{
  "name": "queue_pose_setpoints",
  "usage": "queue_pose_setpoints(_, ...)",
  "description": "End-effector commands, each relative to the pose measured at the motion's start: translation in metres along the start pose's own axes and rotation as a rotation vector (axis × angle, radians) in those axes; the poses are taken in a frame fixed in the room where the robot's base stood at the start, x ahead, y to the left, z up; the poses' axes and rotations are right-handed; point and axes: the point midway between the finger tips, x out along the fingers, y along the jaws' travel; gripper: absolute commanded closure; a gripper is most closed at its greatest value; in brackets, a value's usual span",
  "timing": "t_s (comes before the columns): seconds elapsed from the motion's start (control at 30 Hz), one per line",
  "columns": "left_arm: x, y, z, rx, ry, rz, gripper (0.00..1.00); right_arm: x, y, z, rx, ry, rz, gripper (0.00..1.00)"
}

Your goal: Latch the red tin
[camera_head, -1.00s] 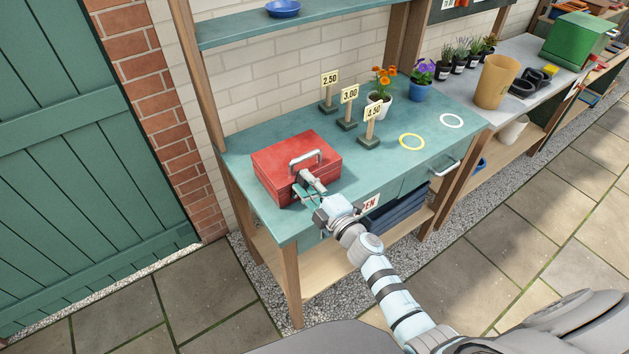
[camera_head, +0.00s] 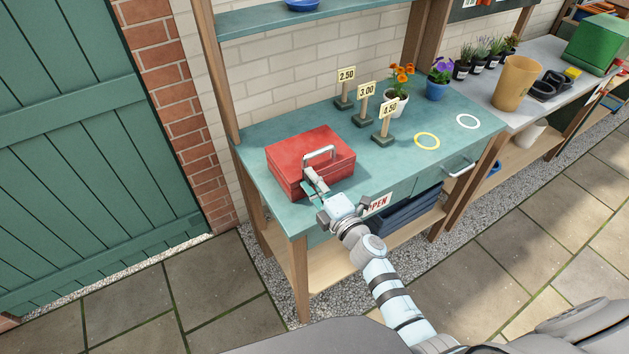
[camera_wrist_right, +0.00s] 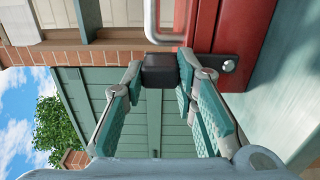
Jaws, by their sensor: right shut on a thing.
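The red tin (camera_head: 291,158) stands on the left part of the teal bench, its lid looking down flat. Its silver handle (camera_head: 320,153) stands up from the lid; part of it shows in the right wrist view (camera_wrist_right: 150,22). My right gripper (camera_head: 313,186) is at the tin's front face. In the right wrist view its fingers (camera_wrist_right: 160,72) are shut on a small dark block, which looks like the tin's latch (camera_wrist_right: 161,76). A round silver lock (camera_wrist_right: 229,66) shows beside it on the tin. The gripper hides the latch in the head view. My left gripper is out of view.
The teal bench (camera_head: 262,147) holds price signs (camera_head: 366,102), an orange-flowered pot (camera_head: 397,103) and a blue pot (camera_head: 436,90) behind and right of the tin. A yellow ring (camera_head: 427,141) and a white ring (camera_head: 467,121) mark the bench. Its front right is clear.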

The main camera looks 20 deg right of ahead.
Motion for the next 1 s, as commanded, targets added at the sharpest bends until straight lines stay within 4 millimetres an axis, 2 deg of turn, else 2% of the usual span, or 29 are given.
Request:
queue_pose_setpoints(0.03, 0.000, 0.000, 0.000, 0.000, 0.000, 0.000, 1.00, 0.000, 0.000, 0.000, -0.003, 0.001, 0.000, 0.71)
queue_pose_setpoints(0.13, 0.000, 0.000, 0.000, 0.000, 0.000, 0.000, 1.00, 0.000, 0.000, 0.000, -0.002, 0.001, 0.000, 0.55)
queue_pose_setpoints(0.17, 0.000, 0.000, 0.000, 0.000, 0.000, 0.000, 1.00, 0.000, 0.000, 0.000, -0.002, 0.001, 0.000, 0.53)
queue_pose_setpoints(0.43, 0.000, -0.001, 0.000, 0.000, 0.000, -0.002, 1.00, -0.001, 0.000, 0.000, -0.001, 0.000, 0.000, 0.53)
queue_pose_setpoints(0.53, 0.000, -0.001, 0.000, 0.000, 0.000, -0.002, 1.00, -0.009, -0.002, 0.000, -0.002, 0.000, -0.002, 0.53)
queue_pose_setpoints(0.67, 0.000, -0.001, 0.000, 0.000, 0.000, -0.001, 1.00, -0.037, -0.002, 0.000, -0.003, 0.001, -0.003, 0.53)
queue_pose_setpoints(0.9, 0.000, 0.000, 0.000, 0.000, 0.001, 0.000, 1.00, -0.101, -0.001, -0.001, -0.002, 0.002, -0.003, 0.53)
queue_pose_setpoints(1.0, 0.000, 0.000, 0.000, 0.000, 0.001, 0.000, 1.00, -0.115, -0.001, -0.001, -0.002, 0.001, -0.002, 0.53)
